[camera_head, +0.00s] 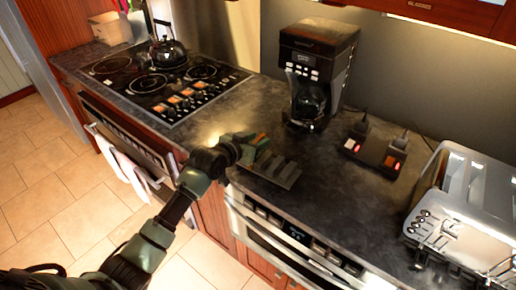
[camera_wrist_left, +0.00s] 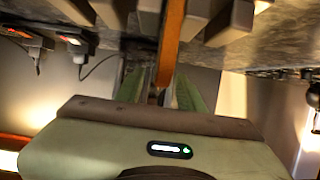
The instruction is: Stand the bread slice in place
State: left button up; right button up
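The bread slice (camera_head: 259,139) is a thin brown-orange piece at my left gripper (camera_head: 248,147), by the dark rack (camera_head: 284,178) on the counter. In the left wrist view the slice (camera_wrist_left: 171,42) is seen edge-on, upright, between two of the rack's grey prongs (camera_wrist_left: 232,22). The green fingers of my left gripper (camera_wrist_left: 160,92) are on either side of its near end and look closed on it. Whether the slice's lower edge touches the rack's base is hidden. My right gripper is not in view.
A coffee maker (camera_head: 315,70) stands behind the rack. A black box with lit switches (camera_head: 375,150) and plugs is to the right, then a chrome toaster (camera_head: 462,215). A stove with a kettle (camera_head: 167,52) is at left. Counter right of the rack is clear.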

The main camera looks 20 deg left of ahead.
pick_arm(q)
jog(key=shift+w+d+f, duration=0.1)
jog(key=shift+w+f, duration=0.05)
jog(key=shift+w, duration=0.15)
grip_shut()
